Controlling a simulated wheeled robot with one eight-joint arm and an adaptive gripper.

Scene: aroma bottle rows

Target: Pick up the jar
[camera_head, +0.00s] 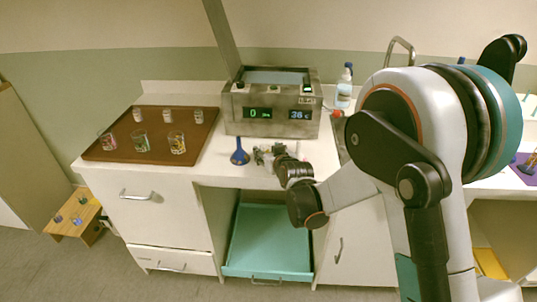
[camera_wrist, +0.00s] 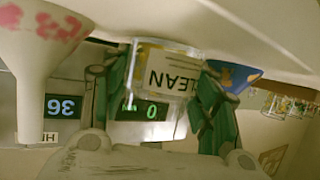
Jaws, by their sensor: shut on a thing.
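The jar (camera_wrist: 158,78) is clear glass with a white label reading "CLEAN", upside down in the wrist view. My gripper (camera_wrist: 162,82) is shut on it, with green fingers on either side of its wall. In the head view my gripper (camera_head: 267,155) is low over the front of the counter, right of a blue funnel (camera_head: 239,152). The jar is too small and covered to make out clearly there. I cannot tell whether its base touches the counter.
A white funnel with pink stains (camera_wrist: 38,45) is close by in the wrist view. The display device (camera_head: 270,105) stands behind my gripper. A brown tray (camera_head: 107,148) with several glasses is at left. An open teal drawer (camera_head: 268,240) lies below.

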